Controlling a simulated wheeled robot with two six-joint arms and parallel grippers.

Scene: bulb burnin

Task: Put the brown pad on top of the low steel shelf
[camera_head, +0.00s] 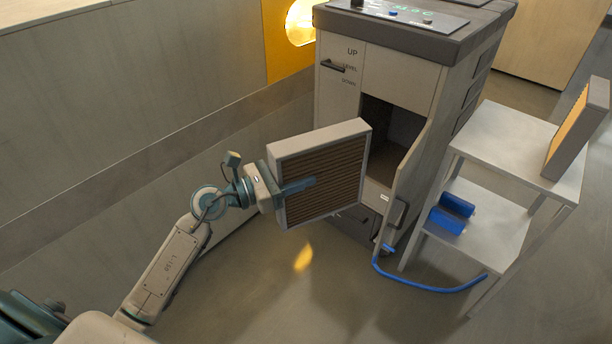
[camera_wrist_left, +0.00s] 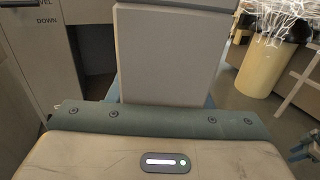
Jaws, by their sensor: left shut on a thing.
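The brown pad (camera_head: 322,190) is a square panel with a ribbed brown face in a pale grey frame. My left gripper (camera_head: 296,187) is shut on its left side and holds it upright in the air, in front of the grey cabinet. One teal finger lies across the brown face; the other is hidden behind the pad. In the left wrist view the pad's plain grey frame edge (camera_wrist_left: 170,52) rises from the gripper. The low steel shelf (camera_head: 505,130) stands at the right, apart from the pad.
The grey cabinet (camera_head: 432,75) has an open, dark compartment (camera_head: 392,135) behind the pad. Another framed pad (camera_head: 578,130), with a yellow-orange face, stands at the shelf top's right. Blue rolls (camera_head: 450,214) lie on its lower level. A blue hose (camera_head: 430,287) curves below. The shelf top's left is bare.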

